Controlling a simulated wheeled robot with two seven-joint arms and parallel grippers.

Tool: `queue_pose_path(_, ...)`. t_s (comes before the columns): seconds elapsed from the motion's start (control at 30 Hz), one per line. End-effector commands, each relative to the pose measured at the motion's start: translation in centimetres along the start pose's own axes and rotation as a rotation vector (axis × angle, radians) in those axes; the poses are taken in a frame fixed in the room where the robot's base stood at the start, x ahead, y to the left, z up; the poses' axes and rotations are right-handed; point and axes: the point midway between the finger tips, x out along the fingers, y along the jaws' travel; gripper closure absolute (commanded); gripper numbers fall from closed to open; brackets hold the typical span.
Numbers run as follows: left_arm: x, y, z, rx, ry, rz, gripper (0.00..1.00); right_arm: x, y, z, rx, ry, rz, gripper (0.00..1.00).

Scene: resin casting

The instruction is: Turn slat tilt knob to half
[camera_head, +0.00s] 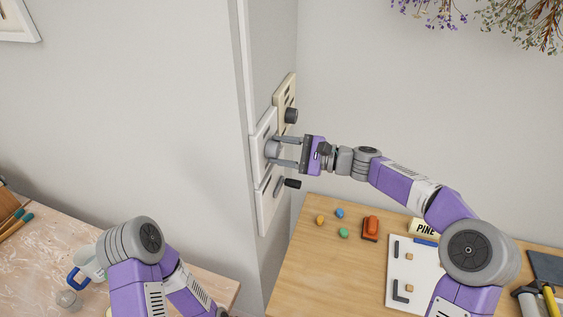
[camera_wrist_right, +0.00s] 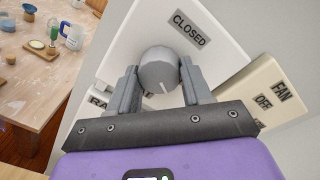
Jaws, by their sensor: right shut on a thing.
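The slat tilt knob is a round grey knob (camera_head: 273,149) on a white plate (camera_head: 262,133) on the wall column. In the right wrist view the knob (camera_wrist_right: 159,70) has a white pointer line on its face, and its plate reads CLOSED (camera_wrist_right: 188,28); other lettering on it is hidden by the gripper. My right gripper (camera_head: 274,150) reaches in from the right, its two fingers on either side of the knob, shut on it. My left arm (camera_head: 145,255) is low at the left; its gripper is out of the picture.
A cream plate with a dark knob (camera_head: 291,115), marked FAN (camera_wrist_right: 281,92) in the wrist view, sits beside it. A lower white plate has a dark lever (camera_head: 292,183).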

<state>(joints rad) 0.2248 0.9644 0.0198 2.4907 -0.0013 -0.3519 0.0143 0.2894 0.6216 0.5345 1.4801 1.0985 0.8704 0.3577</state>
Motion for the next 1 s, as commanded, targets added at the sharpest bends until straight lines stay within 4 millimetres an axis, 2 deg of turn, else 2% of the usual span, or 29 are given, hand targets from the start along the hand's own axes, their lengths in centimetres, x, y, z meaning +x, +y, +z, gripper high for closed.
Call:
queue_pose_path(0.03, 1.3, -0.5, -0.1, 0.000, 0.000, 0.000, 0.57, 0.0, 0.4, -0.3, -0.047, 0.002, -0.001, 0.81)
queue_pose_path(0.1, 2.1, -0.8, -0.1, 0.000, 0.000, 0.000, 0.57, 0.0, 0.4, -0.3, -0.110, 0.005, -0.002, 0.81)
queue_pose_path(0.4, 5.1, -1.9, -0.2, 0.000, 0.000, 0.000, 0.57, 0.0, 0.3, -0.2, -0.340, 0.016, -0.003, 0.81)
queue_pose_path(0.7, 6.6, -2.5, -0.3, 0.000, 0.000, 0.000, 0.57, 0.0, 0.2, 0.0, -0.471, 0.022, -0.004, 0.81)
queue_pose_path(1.0, 7.0, -2.6, -0.3, 0.000, 0.000, 0.000, 0.57, 0.0, 0.0, 0.1, -0.507, 0.024, -0.004, 0.81)
